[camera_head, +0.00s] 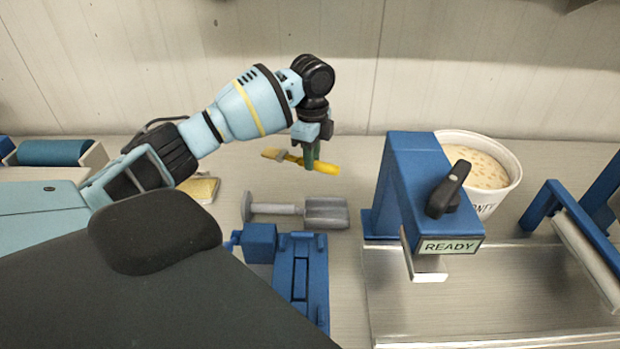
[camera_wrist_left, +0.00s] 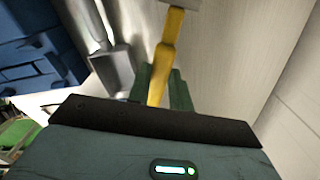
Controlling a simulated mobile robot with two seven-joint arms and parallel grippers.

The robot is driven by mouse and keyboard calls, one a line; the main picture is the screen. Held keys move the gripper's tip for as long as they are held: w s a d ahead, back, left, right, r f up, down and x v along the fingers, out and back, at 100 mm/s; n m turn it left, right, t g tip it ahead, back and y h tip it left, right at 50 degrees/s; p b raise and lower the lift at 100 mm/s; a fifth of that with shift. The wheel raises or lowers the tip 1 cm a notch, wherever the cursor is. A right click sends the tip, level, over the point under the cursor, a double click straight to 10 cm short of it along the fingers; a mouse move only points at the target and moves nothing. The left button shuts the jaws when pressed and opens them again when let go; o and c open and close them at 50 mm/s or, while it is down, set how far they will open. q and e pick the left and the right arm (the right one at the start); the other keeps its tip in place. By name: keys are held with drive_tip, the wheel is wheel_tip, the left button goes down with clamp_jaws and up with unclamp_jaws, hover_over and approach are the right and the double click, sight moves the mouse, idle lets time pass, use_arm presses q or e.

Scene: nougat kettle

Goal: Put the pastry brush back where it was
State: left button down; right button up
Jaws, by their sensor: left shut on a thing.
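The pastry brush (camera_head: 327,168) has a yellow handle and a grey ferrule, with its bristle end pointing left in the head view. My left gripper (camera_head: 311,161) reaches down from above and is shut on the handle. In the left wrist view the yellow handle of the brush (camera_wrist_left: 168,47) runs between the dark green fingers of my left gripper (camera_wrist_left: 162,88). The brush is behind the grey metal scoop; I cannot tell whether it touches the counter. My right gripper is not in view.
The scoop (camera_head: 325,212) lies in front, with a blue fixture (camera_head: 302,275) nearer. A blue machine marked READY (camera_head: 410,190) and a white tub (camera_head: 505,198) of nutty mix stand right. A yellowish block (camera_head: 200,189) lies left. Bare counter (camera_head: 355,155) shows near the back wall.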

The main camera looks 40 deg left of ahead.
sight(312, 194)
use_arm(q)
drive_tip(key=shift+w+f, duration=0.1)
drive_tip(key=shift+f, duration=4.25)
drive_tip(key=c, duration=1.3)
unclamp_jaws()
drive_tip(key=shift+o, duration=0.2)
wheel_tip(312, 194, up, 12)
